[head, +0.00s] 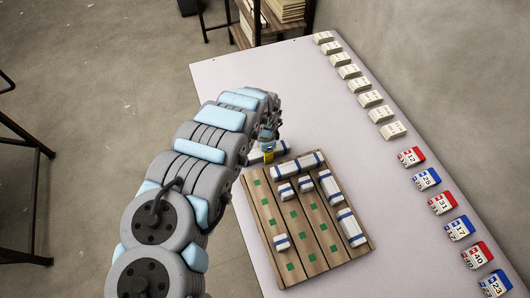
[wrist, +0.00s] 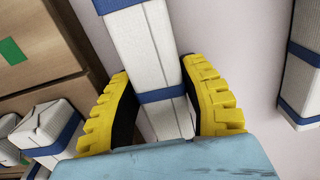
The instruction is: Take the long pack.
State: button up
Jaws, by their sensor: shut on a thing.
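The long pack, white with blue bands, is in my gripper (head: 268,155). In the head view part of the pack (head: 254,156) shows beside the yellow fingers, past the far edge of the wooden board (head: 265,226); my arm hides some of it. In the wrist view the pack (wrist: 150,50) runs from the top edge down between the two yellow fingers (wrist: 160,105), which are shut on its sides. One blue band lies between the fingers and another near the top. I cannot tell whether the pack touches the table.
Another long banded pack (head: 297,166) lies along the board's far edge. Several other long and short packs lie on the board, among green squares. A row of plain and numbered blocks (head: 441,202) lines the table's right edge. The far part of the table (head: 270,75) is clear.

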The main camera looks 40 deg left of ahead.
jog(key=shift+r, duration=0.7)
notch_tip(320, 180, up, 2)
jog(key=shift+s+r+p, duration=0.1)
jog(key=shift+r+p, duration=0.1)
jog(key=shift+p, duration=0.4)
jog(key=s+d+r+p, duration=0.2)
jog(key=s+r+p, duration=0.2)
jog(key=s+p, duration=0.2)
jog(key=s+d+r+p, duration=0.3)
jog(key=s+r+p, duration=0.2)
jog(key=p, duration=0.6)
jog(key=shift+s+d+r, duration=0.15)
jog(key=shift+s+d, duration=0.15)
jog(key=shift+s, duration=0.4)
